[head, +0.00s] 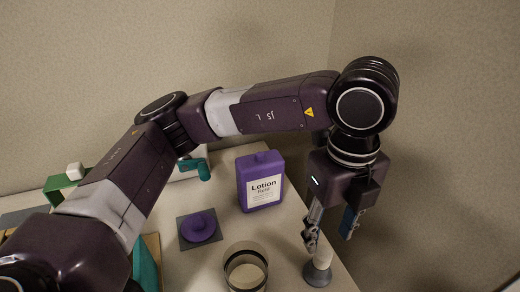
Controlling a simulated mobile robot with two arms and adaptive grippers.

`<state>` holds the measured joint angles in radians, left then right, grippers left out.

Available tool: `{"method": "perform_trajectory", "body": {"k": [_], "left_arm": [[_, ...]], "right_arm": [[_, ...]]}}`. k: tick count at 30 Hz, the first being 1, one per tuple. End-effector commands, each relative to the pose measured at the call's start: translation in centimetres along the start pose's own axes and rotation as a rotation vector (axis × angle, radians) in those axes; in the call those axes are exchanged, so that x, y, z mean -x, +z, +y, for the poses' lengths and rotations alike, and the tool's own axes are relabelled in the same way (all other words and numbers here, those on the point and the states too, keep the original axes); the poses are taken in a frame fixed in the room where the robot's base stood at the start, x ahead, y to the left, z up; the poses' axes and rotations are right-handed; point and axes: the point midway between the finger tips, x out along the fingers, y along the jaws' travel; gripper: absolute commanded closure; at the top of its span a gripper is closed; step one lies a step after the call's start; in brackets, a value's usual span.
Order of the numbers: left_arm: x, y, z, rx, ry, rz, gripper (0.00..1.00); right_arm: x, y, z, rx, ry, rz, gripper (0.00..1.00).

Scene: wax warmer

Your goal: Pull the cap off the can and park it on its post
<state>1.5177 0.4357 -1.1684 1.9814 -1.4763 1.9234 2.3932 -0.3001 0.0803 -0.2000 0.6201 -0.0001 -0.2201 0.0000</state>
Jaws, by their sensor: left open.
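A can-like round container (246,270) with a dark rim stands at the table's front; its top looks open, with a pale inside. A purple round cap-like piece (200,226) with a raised middle sits on a dark square plate (184,240) to its left; I cannot tell whether a post is under it. My left gripper (330,238) points down with its fingers apart, right of the container. Below and between the fingers stands a pale-topped piece with a grey flared base (317,275); I cannot tell whether the fingers touch it. My right gripper is not in view.
A purple lotion bottle (262,182) stands behind the container. A teal handle-like piece (197,168) and a green box (60,187) with a white block (75,171) are at the left. The table's right edge lies close to my left gripper, near the wall.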

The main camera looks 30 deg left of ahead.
Motion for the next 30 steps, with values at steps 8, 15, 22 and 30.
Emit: {"method": "perform_trajectory", "body": {"k": [8, 15, 22, 30], "left_arm": [[1.2, 0.0, 0.0, 0.000, 0.000, 0.000, 0.57], [2.1, 0.0, 0.0, 0.000, 0.001, 0.000, 0.57], [2.2, 0.0, 0.0, 0.000, 0.001, 0.000, 0.57], [3.2, 0.0, -0.1, 0.001, -0.002, -0.001, 0.57]], "right_arm": [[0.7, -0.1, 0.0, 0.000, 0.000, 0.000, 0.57], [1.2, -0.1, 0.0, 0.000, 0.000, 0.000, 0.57], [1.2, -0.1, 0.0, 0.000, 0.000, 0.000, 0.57], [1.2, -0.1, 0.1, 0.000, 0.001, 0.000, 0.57]]}}
